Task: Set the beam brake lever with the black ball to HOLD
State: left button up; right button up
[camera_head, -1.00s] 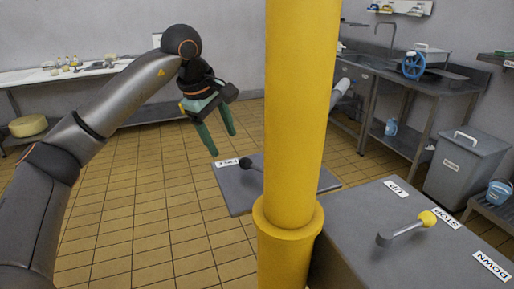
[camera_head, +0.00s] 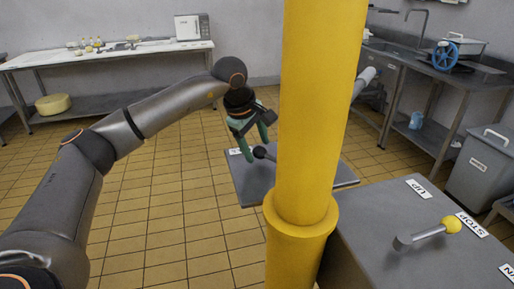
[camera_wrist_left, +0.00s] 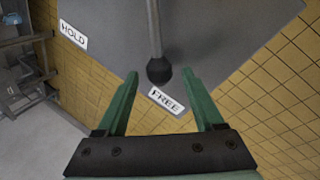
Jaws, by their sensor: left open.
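The beam brake lever's black ball (camera_head: 259,152) shows just left of the yellow post in the head view. In the left wrist view the black ball (camera_wrist_left: 159,71) sits at the end of a grey rod, beside the FREE label (camera_wrist_left: 166,101). The HOLD label (camera_wrist_left: 74,33) is at the upper left of the same grey plate (camera_wrist_left: 215,40). My left gripper (camera_head: 258,150) is open, its green fingers pointing down at the plate. In the wrist view its fingertips (camera_wrist_left: 160,80) lie either side of the ball, with nothing held. The post hides part of the plate. My right gripper is not in view.
A yellow post (camera_head: 308,120) stands close to the right of my left gripper. A second grey console (camera_head: 400,240) carries a yellow-ball lever (camera_head: 451,226) with UP and STOP labels. Tiled floor is clear to the left.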

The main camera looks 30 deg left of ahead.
pick_arm(q)
jog(key=shift+w+f, duration=0.2)
jog(key=shift+f, duration=0.3)
grip_shut()
dwell(1.2)
